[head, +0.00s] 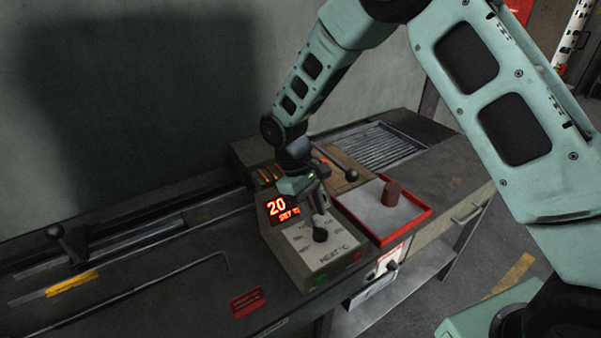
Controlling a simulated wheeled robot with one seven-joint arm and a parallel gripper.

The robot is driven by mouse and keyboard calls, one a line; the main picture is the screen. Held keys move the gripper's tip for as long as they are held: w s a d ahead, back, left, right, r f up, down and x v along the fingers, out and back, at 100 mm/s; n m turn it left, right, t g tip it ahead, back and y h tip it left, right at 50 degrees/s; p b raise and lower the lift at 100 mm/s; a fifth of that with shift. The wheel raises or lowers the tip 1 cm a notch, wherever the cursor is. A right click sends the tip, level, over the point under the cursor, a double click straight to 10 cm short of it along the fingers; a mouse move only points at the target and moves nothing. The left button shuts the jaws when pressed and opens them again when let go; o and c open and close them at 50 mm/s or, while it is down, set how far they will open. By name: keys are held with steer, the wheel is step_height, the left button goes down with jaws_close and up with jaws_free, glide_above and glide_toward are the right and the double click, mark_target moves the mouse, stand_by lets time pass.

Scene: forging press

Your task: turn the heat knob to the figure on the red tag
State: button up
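The heat control box (292,262) stands on the bench, with a pale dial face marked "HEAT °C". Its black knob (320,235) sits on the dial. The lit display (283,208) reads 20, with a smaller "SET" line below that I cannot read surely. The red tag (248,302) lies on the bench front, left of the box; its figure is too small to read. My gripper (318,208) points down just above the knob, over the upper dial. I cannot tell whether it touches the knob or how far its fingers are apart.
A red-rimmed tray (427,214) with a brown-red cylinder (393,193) stands right of the box. A bent rod (205,258) lies left of the box. Green (320,281) and red (357,257) buttons sit on the box front.

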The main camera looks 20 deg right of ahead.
steer(key=b+v, duration=0.3)
steer(key=v, duration=1.1)
steer(key=shift+r, duration=0.15)
steer(key=shift+w, duration=0.1)
steer(key=s+a+f+t+y, duration=0.1)
steer(key=s, duration=1.3)
steer(key=s+a+f+t+y+b, duration=0.1)
steer(key=s+t+y, duration=0.1)
steer(key=s, duration=1.3)
steer(key=shift+s+f+n+t, duration=0.2)
steer(key=shift+f+n+t, duration=0.1)
steer(key=shift+f+n, duration=0.1)
